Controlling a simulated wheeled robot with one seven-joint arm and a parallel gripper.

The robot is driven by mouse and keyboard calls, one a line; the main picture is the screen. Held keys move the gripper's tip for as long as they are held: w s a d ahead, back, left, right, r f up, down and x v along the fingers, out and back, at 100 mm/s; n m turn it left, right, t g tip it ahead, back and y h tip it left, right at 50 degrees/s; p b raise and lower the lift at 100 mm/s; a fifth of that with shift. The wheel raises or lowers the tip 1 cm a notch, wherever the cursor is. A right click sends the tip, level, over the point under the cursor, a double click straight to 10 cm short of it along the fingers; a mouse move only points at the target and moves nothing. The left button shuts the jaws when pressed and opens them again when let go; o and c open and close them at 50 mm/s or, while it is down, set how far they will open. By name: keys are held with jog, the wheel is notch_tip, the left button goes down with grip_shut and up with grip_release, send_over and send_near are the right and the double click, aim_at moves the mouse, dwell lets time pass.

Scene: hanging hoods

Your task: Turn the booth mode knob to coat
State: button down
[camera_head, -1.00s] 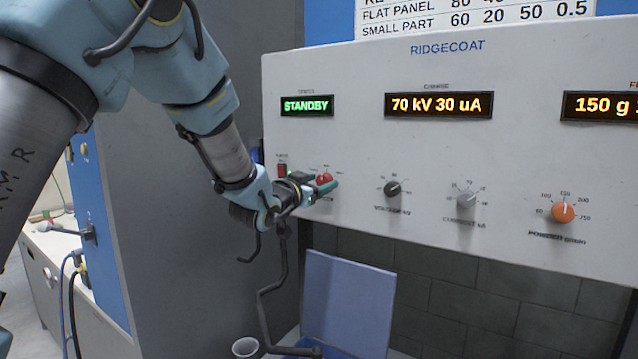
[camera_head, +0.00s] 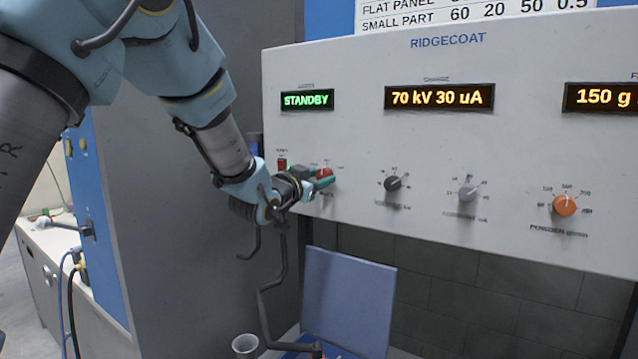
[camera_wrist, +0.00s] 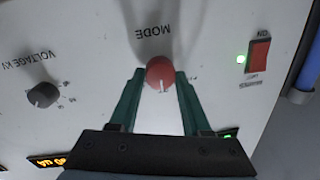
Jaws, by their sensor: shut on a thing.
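The red mode knob (camera_head: 324,174) is on the left part of the pale control panel (camera_head: 420,60). In the wrist view the red knob (camera_wrist: 160,72) sits between the tips of my gripper's two green fingers, with the word MODE printed beside it. My gripper (camera_head: 318,180) is shut on the knob, one finger on each side; the wrist view shows it too (camera_wrist: 160,78). A white pointer mark shows on the knob, towards the gripper's palm. The small labels around the knob are too blurred to read. The status display (camera_head: 307,100) reads STANDBY in green.
A black voltage knob (camera_head: 393,184), a grey knob (camera_head: 467,194) and an orange powder knob (camera_head: 564,205) stand to the right. A red switch (camera_wrist: 258,55) with a lit green lamp is near the mode knob. A blue-grey board (camera_head: 348,300) and a cup (camera_head: 245,346) are below.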

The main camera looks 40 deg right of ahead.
jog(key=shift+f+m+h+b, duration=0.15)
jog(key=shift+m+h+b, duration=0.15)
jog(key=shift+m+b, duration=7.55)
jog(key=n+b, duration=0.3)
jog(key=b, duration=0.1)
jog(key=shift+n, duration=0.35)
jog(key=shift+c, duration=1.8)
grip_release()
